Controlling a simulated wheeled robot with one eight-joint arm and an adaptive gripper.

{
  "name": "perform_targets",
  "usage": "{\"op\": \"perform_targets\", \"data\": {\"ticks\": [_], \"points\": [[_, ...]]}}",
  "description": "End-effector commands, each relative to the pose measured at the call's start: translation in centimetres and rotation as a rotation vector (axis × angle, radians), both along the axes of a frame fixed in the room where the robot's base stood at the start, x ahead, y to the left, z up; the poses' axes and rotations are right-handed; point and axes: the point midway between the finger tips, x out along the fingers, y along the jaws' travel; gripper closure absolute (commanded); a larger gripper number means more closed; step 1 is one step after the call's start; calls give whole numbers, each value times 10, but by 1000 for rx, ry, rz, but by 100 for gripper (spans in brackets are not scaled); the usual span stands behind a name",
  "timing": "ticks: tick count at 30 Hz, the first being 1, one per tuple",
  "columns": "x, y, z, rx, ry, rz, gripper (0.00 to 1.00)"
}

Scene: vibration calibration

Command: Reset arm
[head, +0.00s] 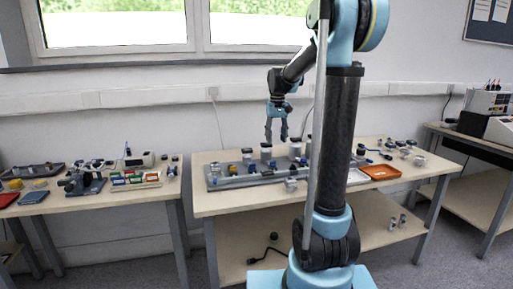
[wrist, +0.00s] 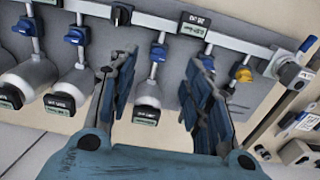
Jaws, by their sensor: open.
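My gripper (head: 277,123) hangs from my arm above the middle table, fingers pointing down. In the wrist view my gripper (wrist: 160,90) shows two blue fingers spread apart with nothing held between them. Below it is a grey manifold board (head: 232,182) with several valves and grey cylinders. In the wrist view a grey cylinder with a dark label (wrist: 147,97) shows between the fingers, further away. A blue valve knob (wrist: 158,52) sits above that cylinder. The fingers appear apart from the board.
The middle table (head: 215,204) also holds an orange tray (head: 380,172) on its right. A left table (head: 80,202) carries a vise-like device (head: 84,182) and a parts rack (head: 135,180). A right table (head: 450,175) holds instruments. A window (head: 115,22) is behind.

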Motion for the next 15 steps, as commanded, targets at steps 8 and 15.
{"op": "perform_targets", "data": {"ticks": [8, 15], "points": [[-80, -20, -3, 4, -35, -42, 55], [-145, -35, -17, 7, -65, -77, 55]]}}
